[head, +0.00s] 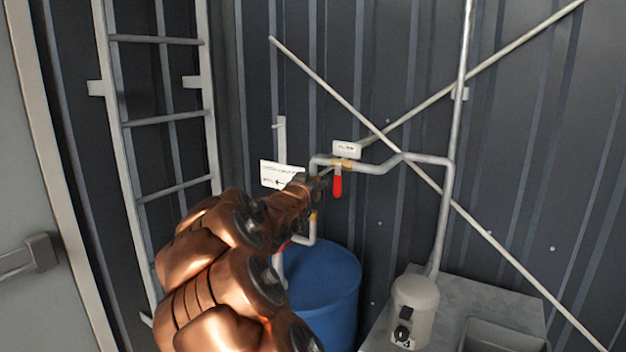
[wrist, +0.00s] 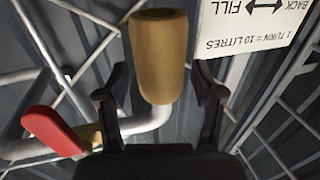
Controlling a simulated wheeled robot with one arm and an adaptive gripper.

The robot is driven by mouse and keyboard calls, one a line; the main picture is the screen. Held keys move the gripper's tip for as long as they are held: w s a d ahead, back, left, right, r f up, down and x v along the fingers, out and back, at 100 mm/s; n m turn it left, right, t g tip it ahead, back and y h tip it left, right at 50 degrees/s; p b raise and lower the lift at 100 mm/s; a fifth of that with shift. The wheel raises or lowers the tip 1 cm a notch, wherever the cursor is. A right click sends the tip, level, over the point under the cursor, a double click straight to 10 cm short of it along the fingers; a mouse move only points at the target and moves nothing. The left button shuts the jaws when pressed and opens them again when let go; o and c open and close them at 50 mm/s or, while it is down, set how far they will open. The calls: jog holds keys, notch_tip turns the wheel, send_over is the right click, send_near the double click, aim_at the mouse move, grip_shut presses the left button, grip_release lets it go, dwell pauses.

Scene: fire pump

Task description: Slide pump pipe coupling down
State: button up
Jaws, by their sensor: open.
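In the wrist view the brass-coloured pipe coupling (wrist: 160,55) sits on the end of a bent white pipe (wrist: 150,120). My gripper (wrist: 161,88) is open, with one finger on each side of the coupling's lower part in the picture. A gap shows on both sides, so neither finger looks to be touching it. In the head view my gripper (head: 320,182) is at the pipework on the wall, and my arm hides much of it. A small brass fitting (head: 313,217) shows just below it; I cannot tell whether it is the same coupling.
A red valve handle (head: 338,186) hangs just right of my gripper; it also shows in the wrist view (wrist: 52,130). A white sign (head: 277,174) is on the left. A blue barrel (head: 325,290) stands below. A ladder (head: 160,125) is at left, a pump (head: 414,310) at right.

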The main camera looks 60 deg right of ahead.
grip_shut()
dwell(0.5)
